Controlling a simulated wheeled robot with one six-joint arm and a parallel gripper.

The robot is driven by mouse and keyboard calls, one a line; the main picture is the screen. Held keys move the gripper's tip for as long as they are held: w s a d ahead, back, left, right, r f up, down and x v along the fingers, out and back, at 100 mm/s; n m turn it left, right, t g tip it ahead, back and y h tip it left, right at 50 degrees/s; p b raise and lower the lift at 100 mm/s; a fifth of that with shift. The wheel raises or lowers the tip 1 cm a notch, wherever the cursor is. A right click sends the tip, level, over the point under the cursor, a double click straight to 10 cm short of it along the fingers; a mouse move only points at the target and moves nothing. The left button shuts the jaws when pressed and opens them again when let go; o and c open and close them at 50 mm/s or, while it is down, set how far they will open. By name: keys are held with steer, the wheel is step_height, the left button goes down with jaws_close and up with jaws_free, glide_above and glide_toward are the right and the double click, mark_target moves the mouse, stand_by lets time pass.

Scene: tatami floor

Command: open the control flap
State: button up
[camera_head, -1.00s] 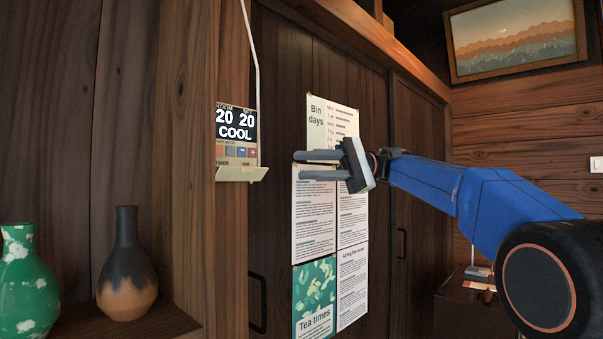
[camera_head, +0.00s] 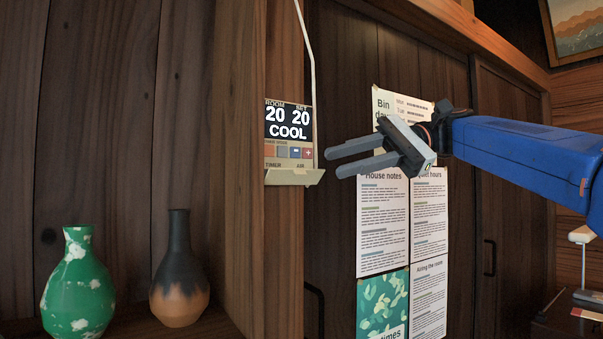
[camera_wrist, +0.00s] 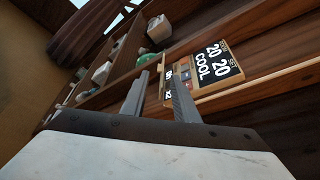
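The wall control panel (camera_head: 289,135) hangs on a wooden post, with a dark display reading "20 20 COOL" and a row of coloured buttons below. A cream flap (camera_head: 296,178) juts out like a small ledge along its lower edge, under the "TIMER" and "AIR" labels. My gripper (camera_head: 333,163) is just right of the panel, its two fingers apart and pointing left, with nothing between them. The tips look clear of the flap, but depth is hard to judge. In the wrist view the panel (camera_wrist: 212,65) lies tilted beyond my fingers (camera_wrist: 156,78).
A pale cable (camera_head: 311,55) runs up from the panel. A green-and-white vase (camera_head: 78,290) and a dark bottle-shaped vase (camera_head: 180,280) stand on the shelf at left. Paper notices (camera_head: 383,225) hang on the dark doors behind my gripper.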

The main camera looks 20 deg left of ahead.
mark_target(303, 172)
steer(key=x, duration=0.9)
steer(key=shift+a+f, duration=0.1)
jaws_close()
